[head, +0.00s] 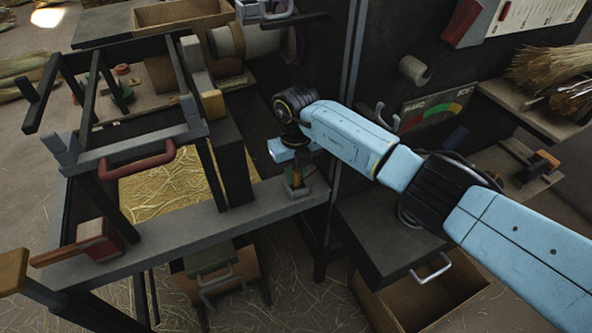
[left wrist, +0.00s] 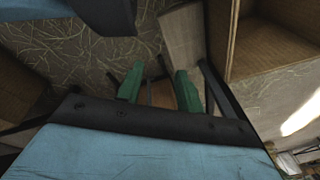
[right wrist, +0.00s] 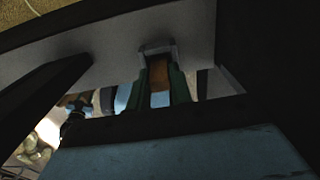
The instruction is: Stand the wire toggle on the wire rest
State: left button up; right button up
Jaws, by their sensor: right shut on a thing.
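My right gripper (head: 295,171) is over the right end of the grey bench rail, with its fingers pointing down. It is shut on a brown-orange piece, which I take to be the wire toggle (right wrist: 160,84), seen between the green fingers in the right wrist view. A small grey bracket, apparently the wire rest (head: 297,191), is directly below the fingertips; it also shows in the right wrist view (right wrist: 157,47). The toggle's lower end is at the bracket, but I cannot tell whether it touches. My left gripper (left wrist: 160,88) shows only in the left wrist view, open with its green fingers apart.
The grey bench rail (head: 262,206) runs along the front. A red block with a wooden handle (head: 97,239) stands on its left part. A dark frame with a red handle (head: 137,167) rises at left. A dark cabinet (head: 385,235) is at right, below my right arm.

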jog(key=o, duration=0.9)
jog(key=shift+c, duration=0.2)
pick_arm(q)
notch_tip(320, 180, up, 4)
jog(key=w, duration=0.3)
pick_arm(e)
jog(key=shift+r, duration=0.35)
pick_arm(q)
jog(key=s+f+p, duration=0.3)
jog(key=s+f, duration=0.1)
jog(key=s, duration=0.2)
jog(key=shift+s+a+f, duration=0.25)
jog(key=shift+f, duration=0.05)
pick_arm(e)
notch_tip(320, 180, up, 13)
jog(key=shift+f, duration=0.15)
